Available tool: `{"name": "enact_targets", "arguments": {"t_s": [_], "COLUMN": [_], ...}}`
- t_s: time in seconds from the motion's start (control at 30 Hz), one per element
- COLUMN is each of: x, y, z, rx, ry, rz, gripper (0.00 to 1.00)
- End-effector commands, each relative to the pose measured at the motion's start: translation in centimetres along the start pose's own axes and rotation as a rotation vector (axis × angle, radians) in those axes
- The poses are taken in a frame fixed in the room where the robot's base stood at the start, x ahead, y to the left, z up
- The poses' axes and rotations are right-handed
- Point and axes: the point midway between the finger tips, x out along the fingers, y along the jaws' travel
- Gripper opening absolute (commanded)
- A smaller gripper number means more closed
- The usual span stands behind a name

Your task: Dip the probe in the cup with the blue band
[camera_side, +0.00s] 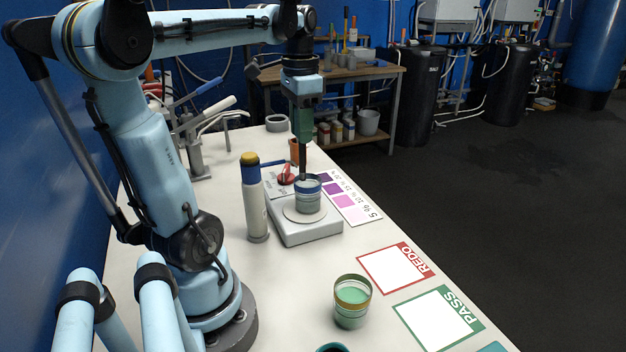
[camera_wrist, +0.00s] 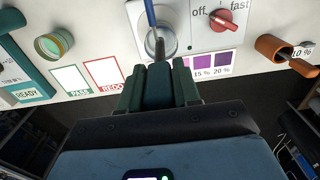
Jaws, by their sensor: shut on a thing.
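The cup with the blue band (camera_side: 308,200) stands upright on the round plate of a grey stirrer (camera_side: 306,233). In the wrist view the cup (camera_wrist: 172,45) is just beyond my fingertips. My gripper (camera_side: 303,138) points down above the cup, its green fingers shut on the dark probe (camera_side: 303,160). The probe hangs upright and its lower end meets the cup's mouth. I cannot tell whether its tip is in the liquid. In the wrist view my gripper (camera_wrist: 158,85) hides part of the cup's near side, and a thin blue rod (camera_wrist: 150,12) shows over the cup.
A tall bottle with a yellow and blue top (camera_side: 255,205) stands close left of the stirrer. A gold-banded cup with green liquid (camera_side: 352,305) stands nearer the camera, left of the REDO (camera_side: 395,268) and PASS (camera_side: 438,318) cards. A colour chart (camera_side: 348,203) lies right of the stirrer.

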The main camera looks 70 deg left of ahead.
Motion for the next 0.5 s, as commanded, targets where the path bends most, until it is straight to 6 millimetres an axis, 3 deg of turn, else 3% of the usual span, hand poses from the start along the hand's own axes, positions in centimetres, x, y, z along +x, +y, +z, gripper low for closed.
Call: {"name": "enact_targets", "arguments": {"t_s": [0.5], "x": [3.6], "y": [0.0], "z": [0.0], "rx": [0.0], "ry": [0.0], "rz": [0.0], "gripper": [0.01]}}
